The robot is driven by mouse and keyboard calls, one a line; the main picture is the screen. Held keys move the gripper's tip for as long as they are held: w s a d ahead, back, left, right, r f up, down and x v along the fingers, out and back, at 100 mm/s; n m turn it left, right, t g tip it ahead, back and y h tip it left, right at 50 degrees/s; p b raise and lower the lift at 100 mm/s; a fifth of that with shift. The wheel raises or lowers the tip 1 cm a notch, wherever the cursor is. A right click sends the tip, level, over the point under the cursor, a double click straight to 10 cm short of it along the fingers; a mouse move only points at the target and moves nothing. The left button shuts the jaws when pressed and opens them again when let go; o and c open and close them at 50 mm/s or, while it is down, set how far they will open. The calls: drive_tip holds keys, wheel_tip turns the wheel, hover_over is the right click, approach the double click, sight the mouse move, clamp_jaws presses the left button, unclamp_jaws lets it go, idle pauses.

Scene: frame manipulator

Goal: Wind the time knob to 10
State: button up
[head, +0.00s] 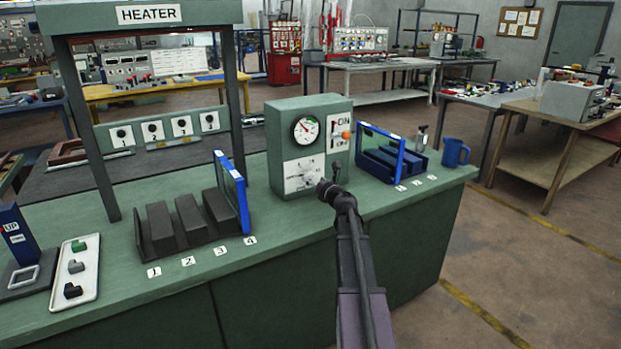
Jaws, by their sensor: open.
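A green control box (283,143) stands on the green workbench. Its front has a round gauge (306,130) with a red needle. Below the gauge is a white dial plate (292,180) with a pale knob (306,178), which appears to be the time knob. The plate's markings and the knob's setting are too small to read. My gripper (328,180) is in front of the box's lower right, just right of the knob in the picture. It is open, and I see nothing held in it. Whether it touches the knob cannot be told.
An ON/OFF switch with an orange part (346,135) is right of the gauge. A blue-framed panel (381,152) stands close to the box's right, with a blue mug (454,152) beyond. Dark slotted blocks (160,228) and the heater frame (106,130) are to the left.

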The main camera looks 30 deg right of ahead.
drive_tip(key=shift+w, duration=1.3)
drive_tip(key=shift+c, duration=0.2)
drive_tip(key=c, duration=1.1)
